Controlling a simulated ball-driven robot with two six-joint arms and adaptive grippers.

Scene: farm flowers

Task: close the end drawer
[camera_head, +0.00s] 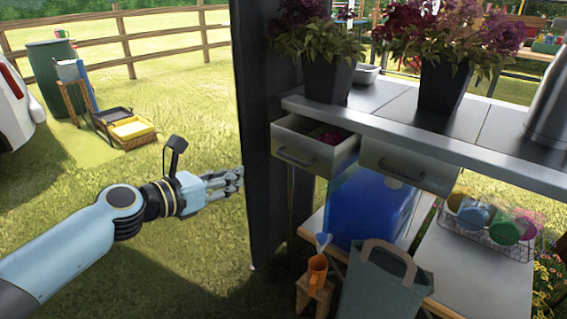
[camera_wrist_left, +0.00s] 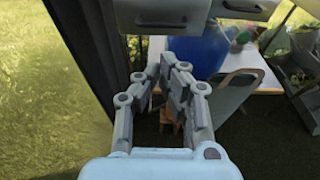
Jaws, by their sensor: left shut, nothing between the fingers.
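The end drawer (camera_head: 290,155) is the left one under the metal worktop in the head view. It stands pulled out, with its grey front and dark handle facing me and something purple inside. In the wrist view a pale drawer front with a handle (camera_wrist_left: 150,14) shows at the top edge. My left gripper (camera_head: 239,180) is shut and empty. It is to the left of the drawer and lower, by the dark post (camera_head: 262,130). It also shows in the wrist view (camera_wrist_left: 164,72), below the drawer front and apart from it. My right gripper is not in view.
A second drawer (camera_head: 405,166) is to the right. Potted purple flowers (camera_head: 445,80) stand on the worktop (camera_head: 390,105).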

